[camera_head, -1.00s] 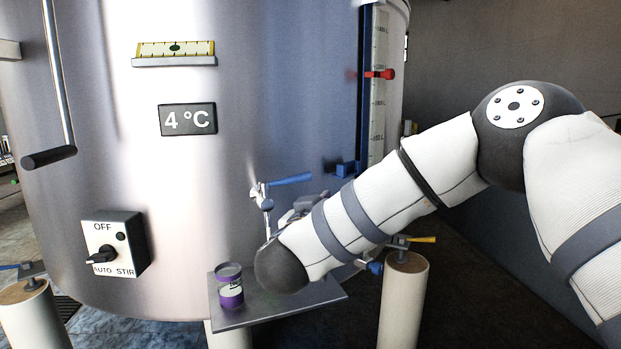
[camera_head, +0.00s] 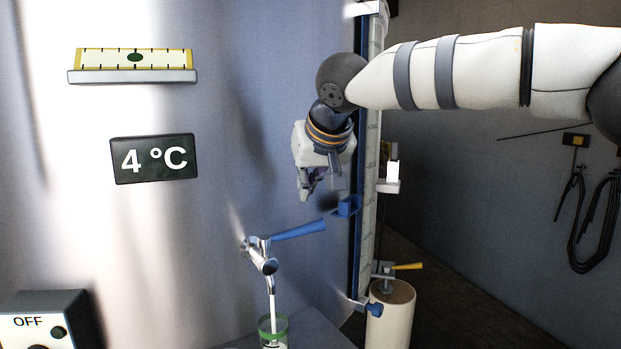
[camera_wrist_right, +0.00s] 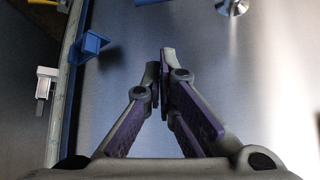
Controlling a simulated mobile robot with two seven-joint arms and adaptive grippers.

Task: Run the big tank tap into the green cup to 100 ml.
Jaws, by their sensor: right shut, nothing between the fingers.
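The tank tap (camera_head: 262,260) sticks out of the steel tank wall, with its blue lever (camera_head: 298,231) pointing right and slightly up. A pale stream (camera_head: 272,306) runs from its spout. The green cup (camera_head: 273,332) stands below the spout on the shelf and is cut off by the bottom edge. Its level cannot be read. My right gripper (camera_head: 309,187) is above and right of the tap, clear of the lever. In the right wrist view its fingers (camera_wrist_right: 160,58) are shut and empty, with part of the tap (camera_wrist_right: 232,7) at the top. My left gripper is not in view.
The tank (camera_head: 230,110) carries a 4 °C display (camera_head: 154,158), a level (camera_head: 135,60) and an OFF switch box (camera_head: 45,322). A gauge column (camera_head: 368,190) with a blue bracket (camera_head: 347,205) stands close right of my gripper. A white post (camera_head: 390,315) has a yellow-handled valve.

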